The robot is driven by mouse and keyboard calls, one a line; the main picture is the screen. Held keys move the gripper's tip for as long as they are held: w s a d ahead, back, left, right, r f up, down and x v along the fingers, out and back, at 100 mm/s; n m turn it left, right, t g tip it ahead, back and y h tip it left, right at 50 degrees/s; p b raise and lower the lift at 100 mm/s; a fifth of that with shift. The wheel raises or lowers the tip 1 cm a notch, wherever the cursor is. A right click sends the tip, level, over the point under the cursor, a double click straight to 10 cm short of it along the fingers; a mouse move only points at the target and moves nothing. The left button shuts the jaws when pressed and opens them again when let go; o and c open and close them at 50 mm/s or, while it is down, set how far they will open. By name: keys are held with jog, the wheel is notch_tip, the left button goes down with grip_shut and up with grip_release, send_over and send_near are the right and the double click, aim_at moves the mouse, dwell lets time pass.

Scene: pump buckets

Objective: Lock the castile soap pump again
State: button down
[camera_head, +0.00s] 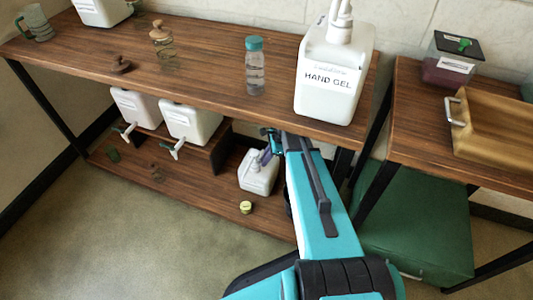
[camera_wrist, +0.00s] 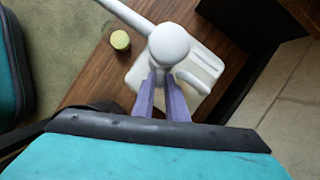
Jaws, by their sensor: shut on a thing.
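A small white pump bottle (camera_head: 256,176) stands on the lower shelf, at its right part. It also shows in the wrist view as a white body (camera_wrist: 203,68) under a round pump head (camera_wrist: 169,44) with a long spout pointing to the upper left. My gripper (camera_head: 271,147) reaches in under the upper shelf to the top of this bottle. In the wrist view my gripper (camera_wrist: 163,82) is shut with its purple fingers on the pump, just below the round head. I cannot read a label on this bottle, and the fingers hide part of the pump neck.
A yellow-green lid (camera_head: 246,207) lies on the shelf beside the bottle. Two white containers with taps (camera_head: 190,122) stand on a low riser to the left. The upper shelf (camera_head: 200,75) passes above my arm and holds a large hand gel bottle (camera_head: 333,75). A green box (camera_head: 415,225) stands right.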

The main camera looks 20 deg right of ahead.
jog(key=m+p, duration=0.1)
jog(key=s+m+t+p, duration=0.1)
jog(key=a+m, duration=0.1)
jog(key=shift+s+r+p, duration=0.2)
jog(key=shift+s+p, duration=0.05)
jog(key=shift+p, duration=0.15)
jog(key=shift+s+a+f+m+t+h+p, duration=0.15)
jog(key=shift+m+t+h+p, duration=0.2)
jog(key=shift+m, duration=0.3)
jog(key=shift+s+a+f+m+t+h+p, duration=0.15)
jog(key=shift+m+p, duration=0.25)
jog(key=shift+m, duration=0.25)
jog(key=shift+w+r, duration=0.1)
jog(key=c, duration=1.8)
grip_release()
jog(key=shift+o, duration=0.2)
jog(key=shift+d, duration=0.1)
jog(key=p+v, duration=0.1)
jog(key=v, duration=0.6)
jog(key=shift+r, duration=0.2)
